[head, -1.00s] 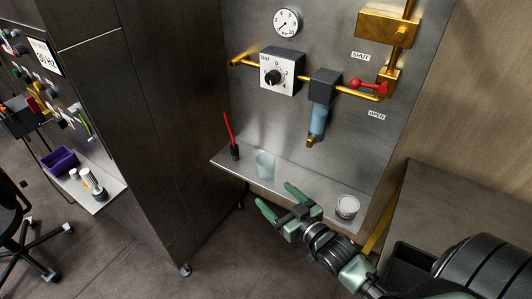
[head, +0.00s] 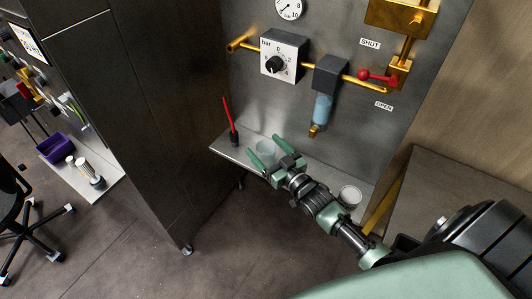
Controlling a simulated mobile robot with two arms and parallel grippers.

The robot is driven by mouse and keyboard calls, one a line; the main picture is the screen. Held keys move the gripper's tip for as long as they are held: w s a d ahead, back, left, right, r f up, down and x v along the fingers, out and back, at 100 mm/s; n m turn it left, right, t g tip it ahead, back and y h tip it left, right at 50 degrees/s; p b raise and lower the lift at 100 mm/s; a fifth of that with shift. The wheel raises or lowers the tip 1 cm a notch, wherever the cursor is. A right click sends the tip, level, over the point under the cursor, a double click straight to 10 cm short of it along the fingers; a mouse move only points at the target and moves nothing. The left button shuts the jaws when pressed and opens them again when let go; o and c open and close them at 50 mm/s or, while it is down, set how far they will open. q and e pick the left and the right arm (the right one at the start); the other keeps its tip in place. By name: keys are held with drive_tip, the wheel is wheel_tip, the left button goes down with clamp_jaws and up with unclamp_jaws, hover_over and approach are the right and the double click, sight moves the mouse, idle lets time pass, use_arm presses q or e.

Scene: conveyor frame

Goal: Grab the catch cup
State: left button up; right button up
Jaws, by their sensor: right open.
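My left gripper is out of view.
A red-handled tool in a dark holder (head: 234,139) stands left of the cup. A white can (head: 349,196) sits to the right, near my right arm. Above are a blue filter bowl (head: 321,108), a regulator (head: 284,58) and a red valve lever (head: 376,76).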

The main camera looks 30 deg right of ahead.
drive_tip(key=c, duration=1.2)
drive_tip(key=shift+c, duration=1.2)
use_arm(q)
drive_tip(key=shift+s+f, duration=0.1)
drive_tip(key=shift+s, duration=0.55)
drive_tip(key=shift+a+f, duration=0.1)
use_arm(e)
drive_tip(key=shift+s+r, duration=0.1)
